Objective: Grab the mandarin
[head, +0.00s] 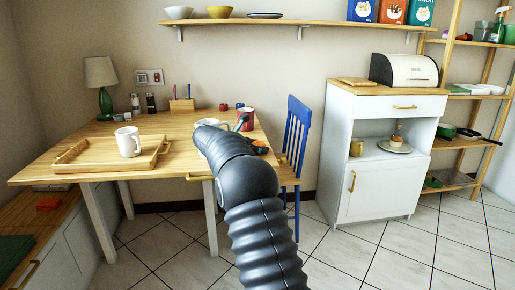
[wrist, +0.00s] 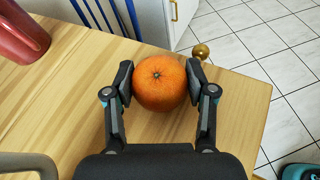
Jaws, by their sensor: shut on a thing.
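The mandarin (wrist: 160,84) is a round orange fruit, seen in the wrist view near the corner of the wooden table (wrist: 60,112). My gripper (wrist: 160,82) is shut on it, with one finger pad pressed against each side. I cannot tell whether the mandarin touches the tabletop or is just above it. In the head view my arm hides most of this spot, and only a bit of orange (head: 260,144) shows beside it at the table's right end.
A red mug (head: 246,119) stands near the table's back right; its red side fills the wrist view's upper left (wrist: 22,35). A blue chair (head: 296,135) stands right of the table. A wooden tray (head: 72,152) with a white mug (head: 128,142) is at left.

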